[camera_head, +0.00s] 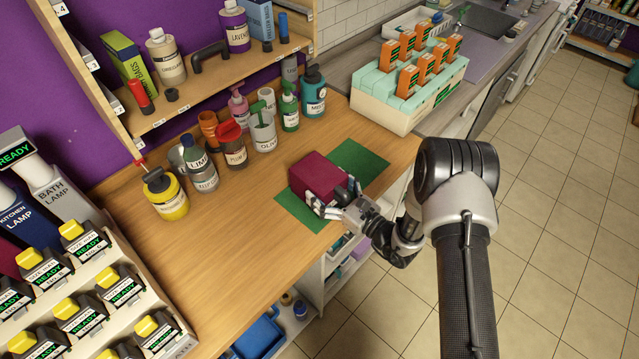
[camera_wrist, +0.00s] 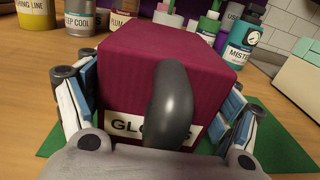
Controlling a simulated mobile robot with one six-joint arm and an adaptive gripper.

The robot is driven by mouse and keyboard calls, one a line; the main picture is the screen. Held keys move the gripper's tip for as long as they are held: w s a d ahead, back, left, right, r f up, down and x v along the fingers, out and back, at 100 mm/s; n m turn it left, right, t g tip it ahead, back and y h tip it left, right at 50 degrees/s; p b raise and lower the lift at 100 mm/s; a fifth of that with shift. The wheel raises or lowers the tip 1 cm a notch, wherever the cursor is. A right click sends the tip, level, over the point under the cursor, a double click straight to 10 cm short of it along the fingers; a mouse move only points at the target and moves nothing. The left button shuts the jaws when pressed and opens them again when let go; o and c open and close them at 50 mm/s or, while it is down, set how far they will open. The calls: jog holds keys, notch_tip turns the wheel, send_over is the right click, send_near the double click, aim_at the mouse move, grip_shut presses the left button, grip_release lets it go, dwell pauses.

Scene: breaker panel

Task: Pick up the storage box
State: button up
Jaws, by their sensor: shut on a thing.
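The storage box is a dark red box (camera_head: 316,175) on a green mat (camera_head: 358,160) near the front edge of the wooden counter. My gripper (camera_head: 335,200) is at the box's near side. In the wrist view its fingers (camera_wrist: 158,115) are closed along the left and right sides of the box. The box looks upright. I cannot tell whether its underside touches the mat.
Several bottles stand behind the box, including a teal one (camera_head: 314,92) and a yellow one (camera_head: 166,196). A shelf with bottles (camera_head: 190,70) is above. A pale crate with orange boxes (camera_head: 408,82) stands at the right. The counter's left middle is clear.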

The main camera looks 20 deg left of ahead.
jog(key=shift+c, duration=1.1)
jog(key=shift+r, duration=0.1)
notch_tip(320, 180, up, 20)
jog(key=p, duration=0.4)
